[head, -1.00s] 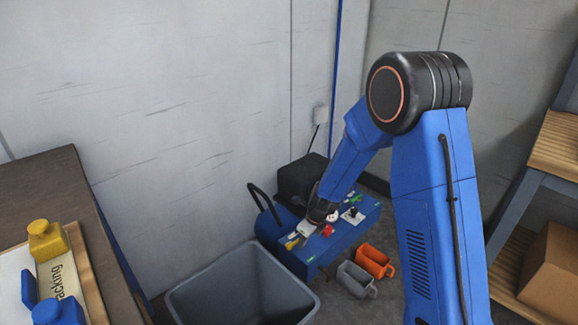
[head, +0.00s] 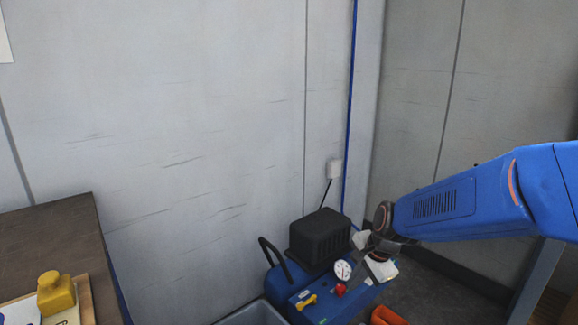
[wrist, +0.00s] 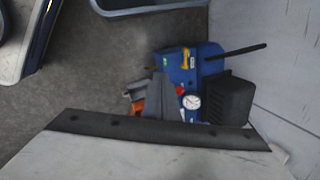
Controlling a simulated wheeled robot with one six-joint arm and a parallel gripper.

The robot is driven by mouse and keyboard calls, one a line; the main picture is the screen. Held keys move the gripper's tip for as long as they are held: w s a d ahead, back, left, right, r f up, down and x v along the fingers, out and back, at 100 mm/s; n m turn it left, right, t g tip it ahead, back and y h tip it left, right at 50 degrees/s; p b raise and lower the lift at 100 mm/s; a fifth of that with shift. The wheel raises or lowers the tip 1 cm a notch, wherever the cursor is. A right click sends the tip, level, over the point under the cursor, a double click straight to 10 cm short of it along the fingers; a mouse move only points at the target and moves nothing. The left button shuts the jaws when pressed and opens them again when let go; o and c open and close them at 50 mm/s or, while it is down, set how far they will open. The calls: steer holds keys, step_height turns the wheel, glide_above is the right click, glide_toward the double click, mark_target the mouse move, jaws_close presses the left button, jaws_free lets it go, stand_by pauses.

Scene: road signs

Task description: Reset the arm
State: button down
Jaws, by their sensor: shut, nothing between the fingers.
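My blue arm reaches in from the right edge of the head view. My gripper (head: 374,262) hangs at its end, shut and empty, and covers part of the blue machine's right side in that view. The blue machine (head: 318,308) stands on the floor by the wall. It carries a black ribbed box (head: 320,238), a white dial gauge (head: 343,270), a red knob (head: 340,289) and a yellow lever (head: 306,302). In the wrist view the machine (wrist: 208,62) appears beyond the grey gripper (wrist: 155,98), with the gauge (wrist: 192,102) beside it.
A grey bin (head: 252,316) stands in front of the machine, and its rim shows in the wrist view (wrist: 155,8). An orange container (head: 390,316) is on the floor at the right. A brown bench (head: 50,240) with a yellow object (head: 56,294) is at the left. Walls close off the back.

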steer(key=s+d+r+n+h, duration=0.1)
steer(key=s+d+r+n, duration=0.2)
steer(key=s, duration=0.5)
steer(key=s+d+r+n+t, duration=0.1)
steer(key=s+d+r+n, duration=0.2)
steer(key=s+n, duration=0.3)
steer(key=s+d+r+n+h, duration=0.1)
steer(key=s+d+r+n, duration=0.2)
steer(key=s, duration=0.6)
steer(key=shift+s+d+n+h, duration=0.35)
steer(key=shift+d+n, duration=0.35)
steer(key=shift+d, duration=0.3)
